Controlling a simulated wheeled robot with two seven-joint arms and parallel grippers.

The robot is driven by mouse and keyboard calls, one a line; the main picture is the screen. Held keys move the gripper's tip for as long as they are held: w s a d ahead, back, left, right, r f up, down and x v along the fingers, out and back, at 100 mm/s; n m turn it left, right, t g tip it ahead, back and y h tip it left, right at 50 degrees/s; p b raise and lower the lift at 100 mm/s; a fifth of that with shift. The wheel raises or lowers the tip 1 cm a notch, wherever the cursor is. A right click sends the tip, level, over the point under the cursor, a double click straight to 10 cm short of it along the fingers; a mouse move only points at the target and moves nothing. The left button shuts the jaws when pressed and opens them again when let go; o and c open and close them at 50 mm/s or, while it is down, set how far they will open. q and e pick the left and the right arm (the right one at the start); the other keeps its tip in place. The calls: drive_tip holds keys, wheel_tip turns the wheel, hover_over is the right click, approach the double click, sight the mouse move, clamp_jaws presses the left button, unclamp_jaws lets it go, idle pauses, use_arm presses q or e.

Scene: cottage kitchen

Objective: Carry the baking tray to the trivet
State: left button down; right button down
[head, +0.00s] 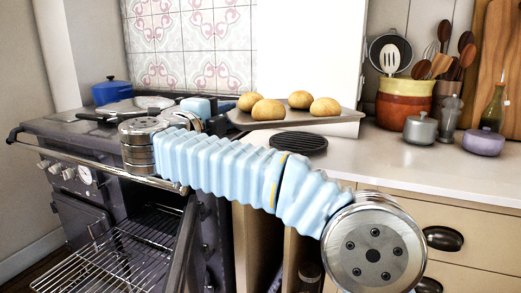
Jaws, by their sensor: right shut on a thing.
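The baking tray (278,122) is a flat grey tray carrying several round golden buns (268,110). It appears held above the counter, roughly level. My right gripper (224,117) is shut on the tray's left end, its fingers partly hidden by the arm. The trivet (299,142) is a round black ribbed disc lying on the counter, lower in the picture than the tray and apart from it. Nothing rests on its visible part. My left gripper is not in view.
The stove (70,150) stands at left with its oven open and a wire rack (110,255) showing. A blue pot (111,91) is on top. A utensil crock (404,103), grey pot (420,129) and lilac pot (482,142) stand at right. The front counter (420,170) is clear.

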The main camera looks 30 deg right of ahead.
drive_tip(key=w+d+f, duration=0.2)
drive_tip(key=d+f, duration=0.5)
drive_tip(key=f, duration=0.3)
drive_tip(key=shift+d+b, duration=0.35)
drive_tip(key=shift+d, duration=0.05)
drive_tip(key=c, duration=1.2)
unclamp_jaws()
drive_tip(key=shift+f, duration=0.2)
drive_tip(key=shift+c, duration=0.2)
drive_tip(key=shift+a, duration=0.1)
drive_tip(key=b+v, duration=0.2)
drive_tip(key=v, duration=1)
